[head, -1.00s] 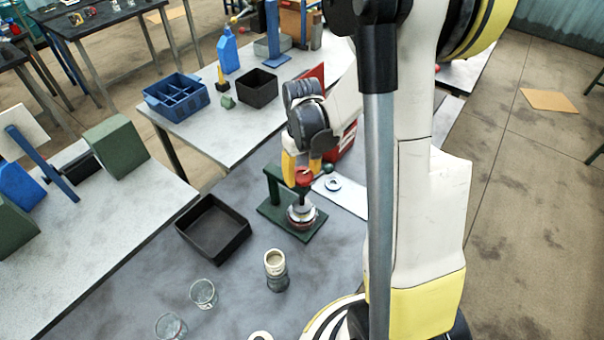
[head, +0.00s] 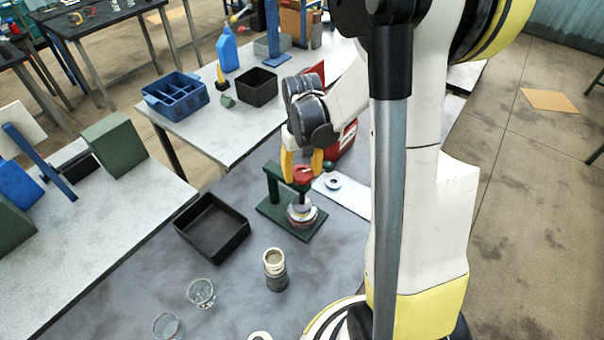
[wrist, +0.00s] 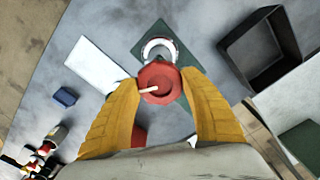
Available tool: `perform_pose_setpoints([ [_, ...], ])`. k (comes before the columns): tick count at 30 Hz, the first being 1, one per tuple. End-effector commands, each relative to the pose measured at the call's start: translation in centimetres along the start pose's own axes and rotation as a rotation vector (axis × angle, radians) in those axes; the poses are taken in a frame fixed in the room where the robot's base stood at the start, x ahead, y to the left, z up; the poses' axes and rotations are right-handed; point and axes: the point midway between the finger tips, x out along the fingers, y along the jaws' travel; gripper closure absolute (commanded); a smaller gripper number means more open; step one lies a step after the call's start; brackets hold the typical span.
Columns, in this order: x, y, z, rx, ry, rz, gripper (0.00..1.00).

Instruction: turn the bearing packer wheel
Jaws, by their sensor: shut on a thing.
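The bearing packer (head: 271,190) is a dark green frame on a green base plate, upright on the grey table. Its red wheel (head: 303,174) tops a vertical spindle, above a round metal part (head: 302,214) on the base. The wheel also shows in the wrist view (wrist: 160,80), with a small pale handle across its top. My gripper (head: 302,172) comes down from above. Its two yellow fingers (wrist: 158,88) are shut on the wheel, one at each side. The spindle below is mostly hidden by the wheel in the wrist view.
A black open tray (head: 212,228) lies left of the packer. A white plate with a ring (head: 334,182) and a red box (head: 342,140) are close on the right.

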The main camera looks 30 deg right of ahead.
Motion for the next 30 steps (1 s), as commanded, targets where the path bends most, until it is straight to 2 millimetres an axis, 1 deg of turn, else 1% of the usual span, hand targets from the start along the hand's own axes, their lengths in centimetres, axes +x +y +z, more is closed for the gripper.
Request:
perform_pose_setpoints([
  [9, 0.14, 0.01, -0.03, 0.224, 0.001, 0.000, 0.78],
  [15, 0.09, 0.01, -0.04, 0.320, 0.001, 0.000, 0.78],
  [21, 0.04, 0.02, -0.03, 0.367, 0.001, 0.000, 0.78],
  [30, 0.01, 0.02, -0.03, 0.378, 0.001, 0.000, 0.78],
])
